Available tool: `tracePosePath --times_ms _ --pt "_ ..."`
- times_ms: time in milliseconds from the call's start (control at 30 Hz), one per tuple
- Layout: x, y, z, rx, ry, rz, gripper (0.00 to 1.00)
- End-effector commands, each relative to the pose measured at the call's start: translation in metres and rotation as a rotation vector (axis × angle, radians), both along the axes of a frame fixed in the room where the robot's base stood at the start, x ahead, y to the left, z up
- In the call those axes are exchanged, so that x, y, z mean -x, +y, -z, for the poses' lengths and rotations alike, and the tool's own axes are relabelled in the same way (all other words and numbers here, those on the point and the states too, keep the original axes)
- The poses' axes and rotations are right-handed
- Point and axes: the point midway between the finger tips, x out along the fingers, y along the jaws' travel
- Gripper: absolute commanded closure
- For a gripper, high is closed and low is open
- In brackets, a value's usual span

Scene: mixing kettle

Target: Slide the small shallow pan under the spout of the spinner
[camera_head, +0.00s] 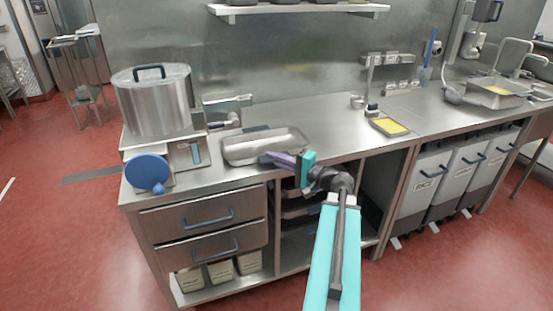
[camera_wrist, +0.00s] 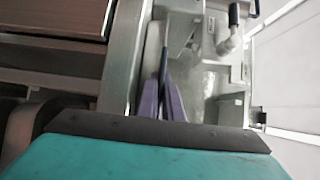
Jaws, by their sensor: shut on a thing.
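A shallow rectangular steel pan (camera_head: 262,148) lies on the counter, to the right of the spinner. The spinner looks to be the large steel drum (camera_head: 153,105) with a dark lid handle, standing on a boxy steel base. A spout-like pipe fitting (camera_head: 230,121) sticks out on its right side, above and behind the pan's left part. It also seems to show in the wrist view (camera_wrist: 229,42). My gripper (camera_head: 282,160) has purple fingers at the pan's front right rim, shut on it. In the wrist view the fingers (camera_wrist: 163,92) are close together; the exact contact is unclear.
A small tray with yellow contents (camera_head: 391,126) sits farther right on the counter (camera_head: 325,120). A blue disc (camera_head: 147,172) is at the left front. Drawers (camera_head: 205,217) lie below the counter. Free counter lies behind and right of the pan.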

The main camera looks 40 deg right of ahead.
Motion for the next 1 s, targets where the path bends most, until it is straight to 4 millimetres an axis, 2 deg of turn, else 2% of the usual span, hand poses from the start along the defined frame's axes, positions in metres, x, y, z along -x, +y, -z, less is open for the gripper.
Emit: tracePosePath --times_ms 700,733,833,1000 --pt "-0.0013 0.0034 -0.0011 0.001 -0.002 0.0 1.0" --pt "-0.0013 0.0034 -0.0011 0.001 -0.002 0.0 0.91" --pt "-0.0012 0.0033 -0.001 0.001 -0.002 0.0 0.74" --pt "-0.0012 0.0032 -0.0005 0.001 -0.001 0.0 0.72"
